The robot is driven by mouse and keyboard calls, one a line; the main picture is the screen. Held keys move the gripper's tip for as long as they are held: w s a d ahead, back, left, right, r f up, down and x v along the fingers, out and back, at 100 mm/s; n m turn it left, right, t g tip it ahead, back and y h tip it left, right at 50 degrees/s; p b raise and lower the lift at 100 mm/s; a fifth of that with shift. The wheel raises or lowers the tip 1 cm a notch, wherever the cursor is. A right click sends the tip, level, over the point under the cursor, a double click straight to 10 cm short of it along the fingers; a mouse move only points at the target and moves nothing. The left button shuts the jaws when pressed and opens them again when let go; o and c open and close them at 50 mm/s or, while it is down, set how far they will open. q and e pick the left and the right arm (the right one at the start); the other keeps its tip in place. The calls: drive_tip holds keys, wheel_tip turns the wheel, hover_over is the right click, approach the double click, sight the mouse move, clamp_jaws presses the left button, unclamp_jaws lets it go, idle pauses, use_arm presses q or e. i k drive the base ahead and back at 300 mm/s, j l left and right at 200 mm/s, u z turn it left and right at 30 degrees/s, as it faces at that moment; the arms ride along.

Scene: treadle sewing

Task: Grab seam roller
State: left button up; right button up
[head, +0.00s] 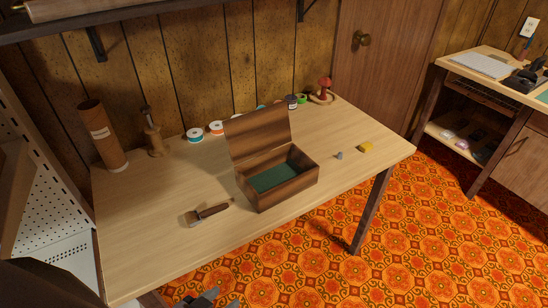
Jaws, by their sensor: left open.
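The seam roller (212,211) appears to be the small tool lying on the table near its front edge, left of the open box. It has a dark wooden handle pointing right and a pale grey head at its left end. My left gripper (222,298) shows at the bottom edge of the head view, partly cut off. It is open, below the table's front edge in the picture and apart from the tool. My right gripper is not in view.
An open wooden box (243,180) with a green lining stands right of the tool, lid raised. Thread spools (195,135), a brown cylinder (104,140) and a wooden stand (155,146) line the back. The table (150,230) is clear around the tool.

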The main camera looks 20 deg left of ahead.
sight(208, 212)
drive_tip(key=k+u, duration=0.15)
drive_tip(key=u, duration=1)
